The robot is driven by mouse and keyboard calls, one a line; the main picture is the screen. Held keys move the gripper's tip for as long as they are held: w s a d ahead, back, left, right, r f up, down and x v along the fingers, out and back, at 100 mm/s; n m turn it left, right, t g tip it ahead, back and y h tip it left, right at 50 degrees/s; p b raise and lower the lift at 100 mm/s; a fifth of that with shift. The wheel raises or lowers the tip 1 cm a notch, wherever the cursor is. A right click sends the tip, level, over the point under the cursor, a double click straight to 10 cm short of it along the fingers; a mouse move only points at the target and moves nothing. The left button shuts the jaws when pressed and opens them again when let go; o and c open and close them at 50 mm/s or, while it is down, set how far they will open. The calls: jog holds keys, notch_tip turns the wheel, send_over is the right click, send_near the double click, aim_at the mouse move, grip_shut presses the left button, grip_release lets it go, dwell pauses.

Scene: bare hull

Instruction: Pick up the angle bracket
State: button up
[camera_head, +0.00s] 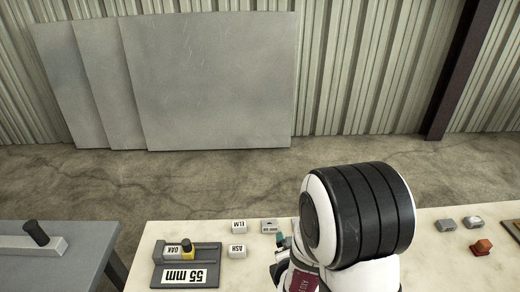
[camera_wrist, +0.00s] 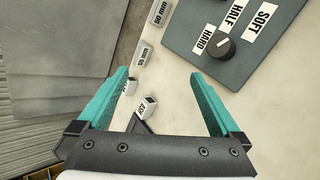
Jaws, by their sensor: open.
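I cannot pick out the angle bracket with certainty. A small grey piece (camera_head: 269,225) with a pale marking lies at the back of the table in the head view, just left of my arm. My gripper (camera_wrist: 160,76) is open, its two teal fingers wide apart with nothing held between them. A white lettered block (camera_wrist: 148,107) and a smaller white block (camera_wrist: 130,87) lie below the gripper. A dark piece (camera_wrist: 140,127) is mostly hidden behind my gripper's crossbar.
White blocks marked ELM (camera_head: 239,226) and ASH (camera_head: 237,251) stand beside a grey 55 mm fixture (camera_head: 212,255) holding an OAK block. A red-orange piece (camera_head: 482,246) lies right.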

jog(key=f+n+t, duration=0.1)
jog(key=n, duration=0.3)
jog(key=a+f+n+t, duration=0.1)
jog(key=n, duration=0.3)
jog(key=f+n+t, duration=0.1)
jog(key=n, duration=0.4)
jog(key=shift+w+a, duration=0.25)
jog(key=shift+w, duration=0.15)
jog(key=shift+a+f+n+t+y, duration=0.2)
jog(key=shift+n+t+y, duration=0.2)
jog(key=shift+n, duration=0.2)
send_near(270, 228)
jog(key=x, duration=0.5)
jog(key=shift+d+f, duration=0.25)
jog(key=shift+d, duration=0.05)
jog(key=x, duration=0.6)
jog(key=shift+a+r, duration=0.15)
jog(key=shift+a, duration=0.1)
grip_shut()
